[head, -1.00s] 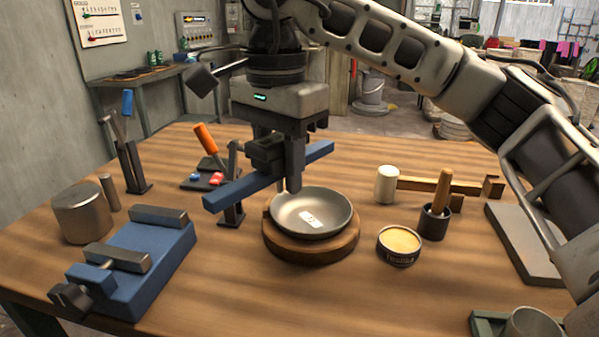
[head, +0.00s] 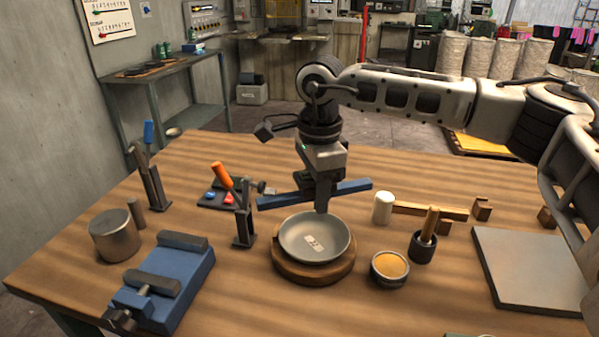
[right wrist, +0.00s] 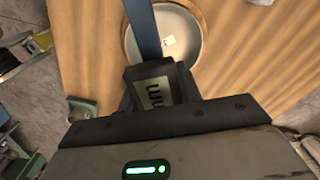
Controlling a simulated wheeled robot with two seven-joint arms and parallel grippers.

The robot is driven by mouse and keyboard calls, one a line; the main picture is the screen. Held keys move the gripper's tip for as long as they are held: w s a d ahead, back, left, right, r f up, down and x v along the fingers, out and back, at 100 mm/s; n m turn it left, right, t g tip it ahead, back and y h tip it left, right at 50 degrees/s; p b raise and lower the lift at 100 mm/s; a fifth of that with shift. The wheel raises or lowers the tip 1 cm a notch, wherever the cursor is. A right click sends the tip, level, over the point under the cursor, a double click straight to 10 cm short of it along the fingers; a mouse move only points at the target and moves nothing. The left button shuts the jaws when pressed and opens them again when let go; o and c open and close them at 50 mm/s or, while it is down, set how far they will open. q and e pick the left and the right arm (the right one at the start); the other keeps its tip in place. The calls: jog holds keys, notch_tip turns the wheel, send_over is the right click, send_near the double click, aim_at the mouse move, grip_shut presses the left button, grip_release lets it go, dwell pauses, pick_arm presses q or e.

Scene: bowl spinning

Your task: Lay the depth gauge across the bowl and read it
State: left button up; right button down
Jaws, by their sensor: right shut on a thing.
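The depth gauge is a blue bar (head: 352,187) held in my right gripper (head: 322,190), which is shut on its middle. The bar is above and toward the back of the grey bowl (head: 296,238) and seems apart from its rim. The bowl rests on a round wooden base (head: 313,273) and has a small white label (head: 312,243) inside. In the right wrist view the blue bar (right wrist: 143,28) extends over the bowl (right wrist: 186,35), and a small display (right wrist: 155,92) marked "mm" shows between the fingers; no number is legible. My left gripper is out of view.
A blue vise (head: 170,285) and a metal cylinder (head: 115,237) stand left. A dark upright stand (head: 243,222) is close left of the bowl. The front middle is clear.

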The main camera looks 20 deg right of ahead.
jog(key=shift+w+d+f+b, duration=0.1)
jog(key=shift+w+f+b, duration=0.3)
jog(key=shift+f, duration=0.2)
jog(key=shift+s+f, duration=0.1)
jog(key=shift+f, duration=0.15)
notch_tip(320, 180, down, 3)
jog(key=shift+r+b, duration=0.15)
jog(key=shift+b, duration=0.9)
notch_tip(320, 180, down, 4)
jog(key=b, duration=0.3)
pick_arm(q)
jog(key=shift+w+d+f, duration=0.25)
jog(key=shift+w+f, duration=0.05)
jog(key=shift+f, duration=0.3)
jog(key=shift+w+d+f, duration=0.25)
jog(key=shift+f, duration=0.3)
pick_arm(e)
jog(key=shift+f, duration=0.2)
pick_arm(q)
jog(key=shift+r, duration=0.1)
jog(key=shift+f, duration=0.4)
pick_arm(e)
jog(key=shift+f, duration=0.25)
